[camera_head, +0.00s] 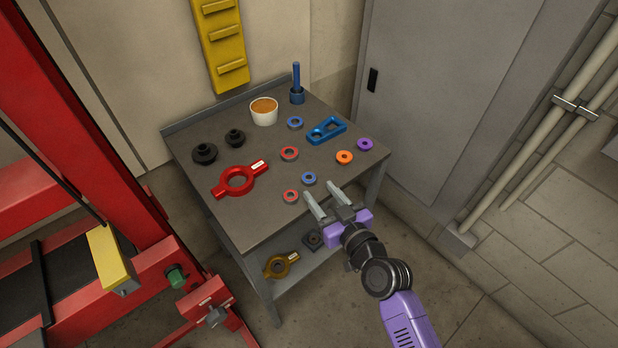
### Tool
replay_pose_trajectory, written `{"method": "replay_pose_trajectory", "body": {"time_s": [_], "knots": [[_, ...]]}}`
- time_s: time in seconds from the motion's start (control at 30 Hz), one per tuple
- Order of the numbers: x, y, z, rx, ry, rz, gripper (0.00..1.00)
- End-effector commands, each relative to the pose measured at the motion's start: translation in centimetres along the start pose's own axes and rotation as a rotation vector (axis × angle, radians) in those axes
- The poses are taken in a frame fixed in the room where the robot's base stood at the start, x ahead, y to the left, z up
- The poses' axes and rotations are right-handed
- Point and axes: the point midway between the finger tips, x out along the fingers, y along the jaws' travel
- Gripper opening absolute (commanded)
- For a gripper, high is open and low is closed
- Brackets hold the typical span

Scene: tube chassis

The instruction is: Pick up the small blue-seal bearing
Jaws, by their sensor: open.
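Two ring bearings with blue seals lie flat on the grey table. The smaller-looking one (309,178) is near the table's front right, and the larger-looking one (295,123) is farther back, left of the blue bracket. My gripper (318,189) is open and empty at the front right edge of the table. Its fingertips point toward the nearer blue bearing, which lies just beyond them and apart from them. The height of the fingers above the table is hard to tell.
A small red-seal bearing (291,196) lies close left of my fingertips, and a larger red one (289,153) farther back. An orange ring (344,157) and purple ring (365,144) lie to the right. A red ring-shaped part (239,180) lies left; a blue bracket (327,130) lies behind.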

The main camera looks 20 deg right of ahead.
Motion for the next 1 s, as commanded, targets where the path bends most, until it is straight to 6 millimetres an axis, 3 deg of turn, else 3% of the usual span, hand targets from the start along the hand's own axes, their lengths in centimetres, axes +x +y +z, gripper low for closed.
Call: {"method": "replay_pose_trajectory", "body": {"time_s": [0.4,0.7,0.73,0.97,1.0], "knots": [[5.1,0.1,-0.3,0.000,0.002,0.002,0.47],[5.5,0.1,-0.1,0.000,0.001,0.002,0.47],[5.5,0.1,-0.1,0.000,0.001,0.002,0.45],[5.5,0.1,-0.1,0.000,0.001,0.002,0.00],[5.5,0.1,-0.1,0.000,0.001,0.002,0.00]]}}
